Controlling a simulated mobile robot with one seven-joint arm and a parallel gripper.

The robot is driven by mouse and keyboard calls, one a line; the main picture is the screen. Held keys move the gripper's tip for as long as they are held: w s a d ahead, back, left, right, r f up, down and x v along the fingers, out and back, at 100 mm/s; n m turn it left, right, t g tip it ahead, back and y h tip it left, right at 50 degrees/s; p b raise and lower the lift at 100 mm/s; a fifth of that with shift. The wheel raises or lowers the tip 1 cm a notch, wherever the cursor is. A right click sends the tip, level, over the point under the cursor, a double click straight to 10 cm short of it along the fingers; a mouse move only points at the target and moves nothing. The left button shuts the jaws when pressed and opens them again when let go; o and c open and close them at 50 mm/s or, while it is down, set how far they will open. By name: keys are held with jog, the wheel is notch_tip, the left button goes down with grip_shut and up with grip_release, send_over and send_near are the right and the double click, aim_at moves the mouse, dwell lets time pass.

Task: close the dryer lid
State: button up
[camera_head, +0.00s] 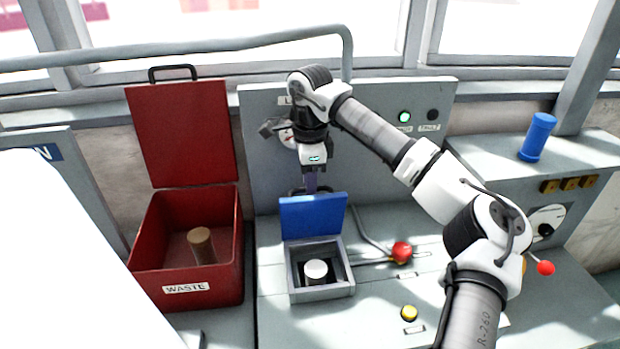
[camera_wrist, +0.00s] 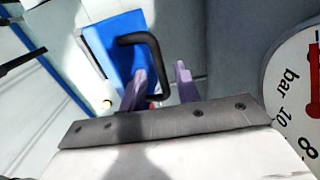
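The dryer (camera_head: 293,278) is a small grey box on the console, with a white-topped cylinder (camera_head: 316,270) inside it. Its blue lid (camera_head: 313,216) stands open, raised at the back of the box. In the wrist view the blue lid (camera_wrist: 108,58) carries a black bar handle (camera_wrist: 140,40). My gripper (camera_head: 311,188) is at the lid's upper edge, pointing down. In the wrist view my gripper (camera_wrist: 162,75) has its two purple fingers apart, with part of the handle showing between them. I cannot tell whether they touch it.
A red waste bin (camera_head: 190,282) with its lid up stands to the left, holding a brown cylinder (camera_head: 201,246). A red knob (camera_head: 401,251) and yellow button (camera_head: 409,313) are right of the dryer. A gauge (camera_wrist: 297,85) is close by. A blue cylinder (camera_head: 538,137) stands at right.

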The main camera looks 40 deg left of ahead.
grip_shut()
jog(key=shift+f+b, duration=0.1)
jog(key=shift+b, duration=0.35)
